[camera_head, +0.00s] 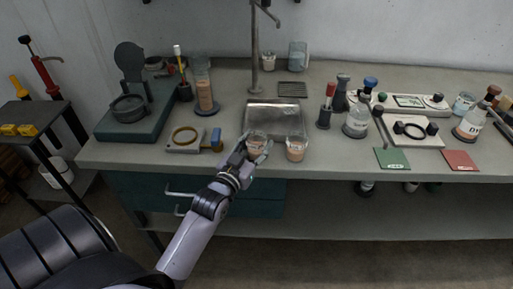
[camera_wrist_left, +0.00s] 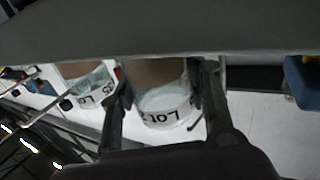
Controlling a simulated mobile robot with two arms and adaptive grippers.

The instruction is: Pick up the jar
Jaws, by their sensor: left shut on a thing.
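The jar (camera_head: 257,139) is a small clear vessel with brownish contents, near the front edge of the bench. My left gripper (camera_head: 247,149) is shut on it, with its fingers around the sides. In the left wrist view the jar (camera_wrist_left: 163,105) carries a label starting "Lot" and sits between the two fingers of my left gripper (camera_wrist_left: 163,112). A similar jar (camera_head: 296,149) stands just to the right, apart from the held one; it also shows in the left wrist view (camera_wrist_left: 90,88). I cannot tell whether the held jar touches the bench. My right gripper is not in view.
A metal tray (camera_head: 274,108) lies behind the jars. A ring-shaped tool (camera_head: 185,138) lies to the left. A tall cylinder (camera_head: 204,88) and several bottles, including a blue-stoppered flask (camera_head: 357,121), stand around. Green (camera_head: 392,158) and red (camera_head: 460,160) cards lie to the right.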

